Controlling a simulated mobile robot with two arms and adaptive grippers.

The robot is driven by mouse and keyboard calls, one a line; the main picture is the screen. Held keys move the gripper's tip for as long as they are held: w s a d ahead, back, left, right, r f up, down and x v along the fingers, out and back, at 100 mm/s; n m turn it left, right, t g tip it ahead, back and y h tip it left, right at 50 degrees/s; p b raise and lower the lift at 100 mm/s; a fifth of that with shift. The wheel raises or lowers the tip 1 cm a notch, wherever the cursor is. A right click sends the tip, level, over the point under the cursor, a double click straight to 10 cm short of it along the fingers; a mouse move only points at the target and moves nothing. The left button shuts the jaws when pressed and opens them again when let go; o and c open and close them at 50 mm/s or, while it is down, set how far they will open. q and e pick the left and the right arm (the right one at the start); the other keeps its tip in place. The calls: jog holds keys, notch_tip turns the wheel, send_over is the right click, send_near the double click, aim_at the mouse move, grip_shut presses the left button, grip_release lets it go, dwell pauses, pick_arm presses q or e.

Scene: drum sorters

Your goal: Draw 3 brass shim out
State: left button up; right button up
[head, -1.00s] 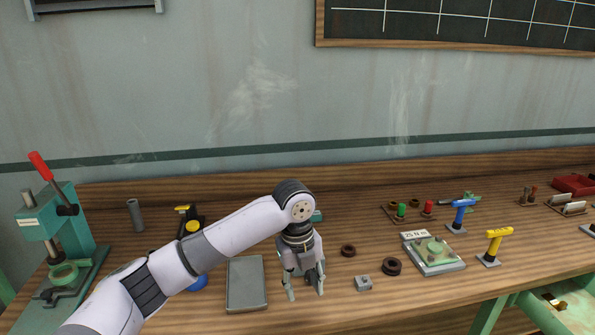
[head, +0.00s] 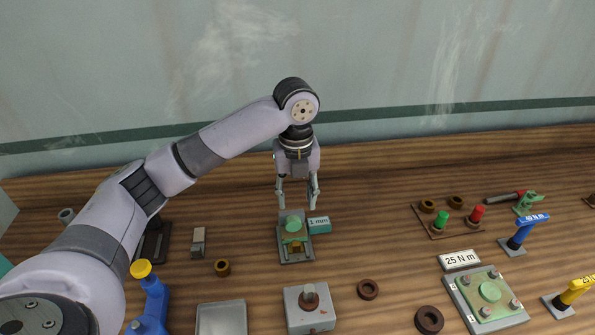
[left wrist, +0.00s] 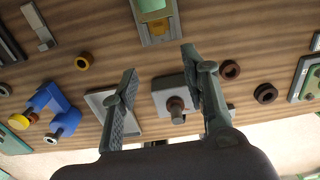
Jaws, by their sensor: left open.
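A small grey-green dispenser (head: 284,257) with a round green top stands on the bench beside a teal "1 mm" label (head: 319,225). A brass-coloured piece (head: 296,247) shows at its front; I cannot tell how many shims are in it. My left gripper (head: 297,205) is open and empty, pointing down above the back of the dispenser. In the left wrist view the dispenser (left wrist: 155,12) is at the top, beyond the two spread fingertips (left wrist: 159,60), with its brass part (left wrist: 158,28) visible. My right gripper is not in view.
A grey block with a brown knob (head: 293,313) and a flat grey tray (head: 222,322) are in front. A brass ring (head: 222,267) and dark rings (head: 368,289) lie nearby. A "25 N m" plate fixture (head: 468,298) and blue driver (head: 518,238) stand right.

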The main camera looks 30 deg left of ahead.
pick_arm(q)
send_over(296, 245)
notch_tip(296, 245, down, 5)
notch_tip(296, 245, down, 11)
jog(key=shift+f+p, duration=0.15)
jog(key=shift+p, duration=1.05)
jog(key=shift+f, duration=0.45)
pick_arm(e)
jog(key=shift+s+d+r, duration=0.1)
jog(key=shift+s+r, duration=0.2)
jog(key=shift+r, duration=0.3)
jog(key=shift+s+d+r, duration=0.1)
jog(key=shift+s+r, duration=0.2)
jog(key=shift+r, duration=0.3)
pick_arm(q)
jog(key=shift+c, duration=1.3)
grip_shut()
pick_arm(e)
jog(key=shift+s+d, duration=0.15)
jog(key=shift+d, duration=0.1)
